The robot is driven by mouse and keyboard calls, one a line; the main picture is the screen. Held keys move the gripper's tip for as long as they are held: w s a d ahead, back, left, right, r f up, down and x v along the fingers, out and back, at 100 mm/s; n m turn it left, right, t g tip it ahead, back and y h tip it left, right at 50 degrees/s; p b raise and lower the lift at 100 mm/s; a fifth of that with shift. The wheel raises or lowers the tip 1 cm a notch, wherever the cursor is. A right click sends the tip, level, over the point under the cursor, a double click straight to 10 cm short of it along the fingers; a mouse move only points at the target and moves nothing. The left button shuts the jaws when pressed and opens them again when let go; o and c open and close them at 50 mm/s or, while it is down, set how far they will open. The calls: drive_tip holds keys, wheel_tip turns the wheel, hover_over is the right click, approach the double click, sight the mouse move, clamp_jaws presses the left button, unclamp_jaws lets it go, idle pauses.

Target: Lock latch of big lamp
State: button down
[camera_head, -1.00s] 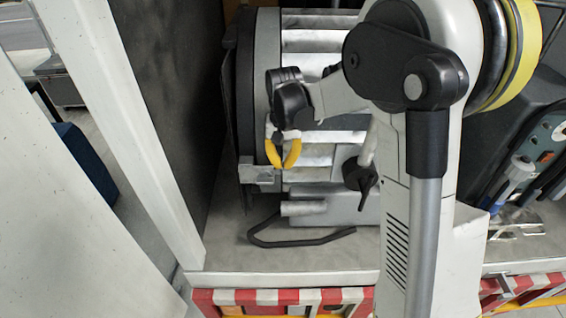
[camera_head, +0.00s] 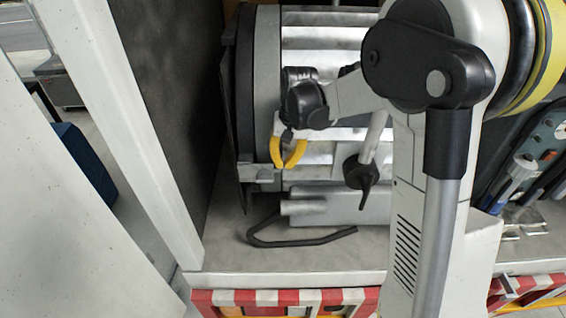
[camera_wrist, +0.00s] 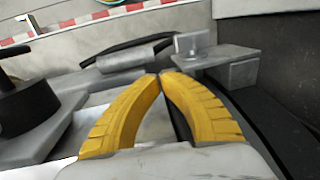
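The big lamp (camera_head: 325,38) is a grey, ribbed drum lying on the shelf, with a dark round front rim at its left. A small grey metal latch (camera_head: 258,173) sits at the lower edge of that rim. In the wrist view the latch (camera_wrist: 212,55) shows as a flat plate with a raised tab, just beyond and to the right of my fingertips. My gripper (camera_head: 284,167) has yellow fingers pointing down, beside the latch on its right. In the wrist view the fingertips (camera_wrist: 160,75) nearly meet, with nothing between them. I cannot tell whether they touch the lamp.
A bent black handle (camera_head: 300,239) lies low in front of the lamp. A black knob (camera_head: 360,172) stands right of my gripper. A dark wall (camera_head: 170,90) and a white post (camera_head: 120,130) close off the left. My arm covers the lamp's right side.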

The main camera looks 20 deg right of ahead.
drive_tip(key=shift+d+f, duration=0.1)
drive_tip(key=shift+f, duration=0.05)
drive_tip(key=shift+f+t+y+b, duration=0.5)
drive_tip(key=shift+f+y+b, duration=1.05)
drive_tip(key=shift+b, duration=1.7)
drive_tip(key=shift+f, duration=0.2)
drive_tip(key=shift+r, duration=0.15)
drive_tip(key=shift+r+p, duration=0.3)
drive_tip(key=shift+r, duration=0.4)
drive_tip(key=v, duration=1.2)
